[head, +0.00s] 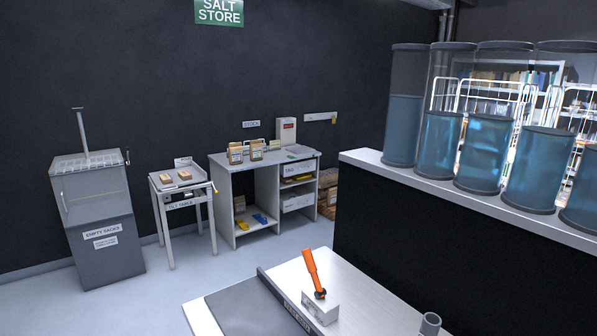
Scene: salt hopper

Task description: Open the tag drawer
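My gripper is not in view.
A tilt table (168,187) and a grey empty-sacks cabinet (105,255) stand left of the desk. A bench (375,300) with an orange lever (314,272) and a dark counter (400,240) bearing blue-filled cylinders fill the near right. Floor is clear before the desk.

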